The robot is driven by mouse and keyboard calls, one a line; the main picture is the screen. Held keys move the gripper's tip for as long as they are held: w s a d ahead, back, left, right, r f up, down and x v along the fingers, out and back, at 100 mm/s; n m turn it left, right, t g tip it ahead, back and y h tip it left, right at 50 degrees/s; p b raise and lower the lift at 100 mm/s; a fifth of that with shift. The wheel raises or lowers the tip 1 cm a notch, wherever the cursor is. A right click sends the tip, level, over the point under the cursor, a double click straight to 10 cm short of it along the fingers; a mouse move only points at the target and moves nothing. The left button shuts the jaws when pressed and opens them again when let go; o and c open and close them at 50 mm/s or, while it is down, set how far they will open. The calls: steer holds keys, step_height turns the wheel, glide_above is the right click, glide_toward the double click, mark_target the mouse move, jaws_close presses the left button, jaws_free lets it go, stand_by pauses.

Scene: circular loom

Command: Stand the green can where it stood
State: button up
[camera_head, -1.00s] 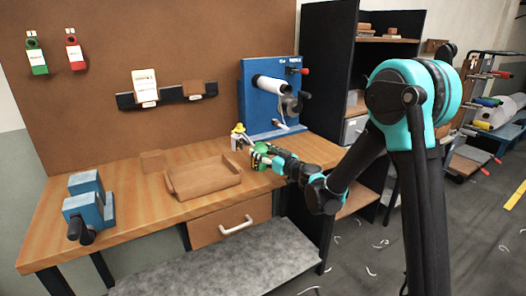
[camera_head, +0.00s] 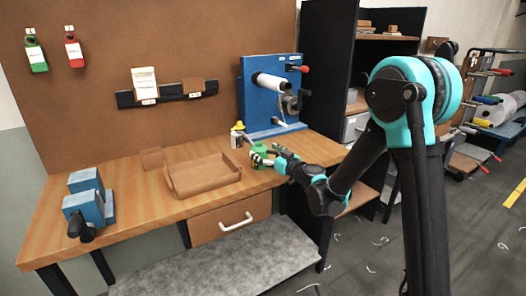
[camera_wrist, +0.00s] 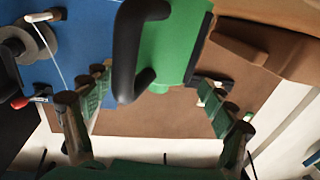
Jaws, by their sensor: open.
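The green can (camera_head: 261,149) is on the bench top near its right front part, and looks upright. In the wrist view the green can (camera_wrist: 180,40) fills the upper middle, with its black handle facing me. My gripper (camera_head: 264,159) is at the can in the head view and partly covers it. In the wrist view the fingers of my gripper (camera_wrist: 155,82) are spread, one on each side of the can, with gaps visible. The can's base is out of the wrist view.
A wooden tray (camera_head: 205,183) lies left of the can. A small yellow-topped object (camera_head: 238,135) stands just behind it, before the blue winder (camera_head: 270,95). A blue vise-like block (camera_head: 87,195) is at the bench's left end. A dark shelf stands right of the bench.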

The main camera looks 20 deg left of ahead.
steer(key=v, duration=1)
steer(key=shift+s+d, duration=0.2)
steer(key=shift+d, duration=0.1)
steer(key=shift+c, duration=0.2)
stand_by(0.4)
